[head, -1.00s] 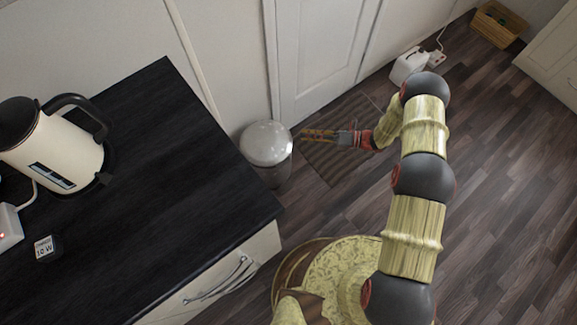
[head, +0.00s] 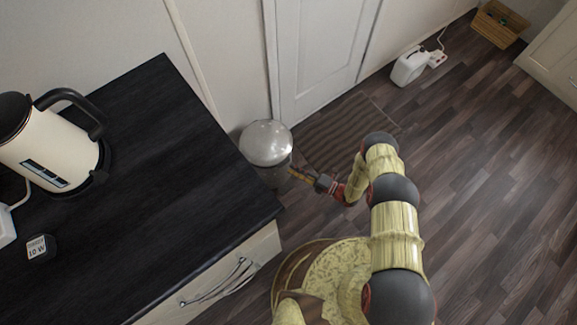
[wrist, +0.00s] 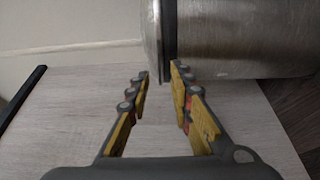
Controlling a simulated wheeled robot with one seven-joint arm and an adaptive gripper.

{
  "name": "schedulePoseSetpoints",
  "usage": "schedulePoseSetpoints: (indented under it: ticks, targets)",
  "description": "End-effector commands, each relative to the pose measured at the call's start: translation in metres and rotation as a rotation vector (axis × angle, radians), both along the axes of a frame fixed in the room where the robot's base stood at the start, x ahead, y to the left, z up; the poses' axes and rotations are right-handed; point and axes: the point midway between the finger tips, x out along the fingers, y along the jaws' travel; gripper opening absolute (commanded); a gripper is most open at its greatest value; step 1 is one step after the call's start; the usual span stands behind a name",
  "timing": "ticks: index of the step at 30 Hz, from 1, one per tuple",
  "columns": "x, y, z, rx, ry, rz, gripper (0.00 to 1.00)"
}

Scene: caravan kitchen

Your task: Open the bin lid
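The bin is a silver cylinder with a shiny domed lid (head: 266,143), standing on the floor beyond the dark worktop; the lid looks closed. In the wrist view the bin lies sideways, with the lid rim (wrist: 152,40) at left, a dark band beside it and the metal body (wrist: 240,40) at right. My gripper (head: 291,170) is at the bin's right side, just below the lid. In the wrist view my gripper (wrist: 160,75) is open, its fingertips apart near the seam between lid and body. I cannot tell whether they touch it.
The dark worktop (head: 150,190) with a cream kettle (head: 50,150) stands left of the bin. A white door (head: 320,50) and wall are close behind it. A ribbed mat (head: 345,130) lies at right.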

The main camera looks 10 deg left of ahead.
Motion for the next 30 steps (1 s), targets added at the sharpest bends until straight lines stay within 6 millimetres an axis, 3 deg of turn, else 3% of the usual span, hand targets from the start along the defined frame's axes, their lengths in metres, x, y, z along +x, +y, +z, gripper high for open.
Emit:
schedulePoseSetpoints:
  ticks: [7,18,30]
  targets:
    - [0.009,0.029,-0.001,0.000,-0.001,0.003,0.22]
    - [0.011,0.034,0.000,0.000,-0.001,0.000,0.22]
    - [0.011,0.034,0.000,0.000,-0.001,0.000,0.00]
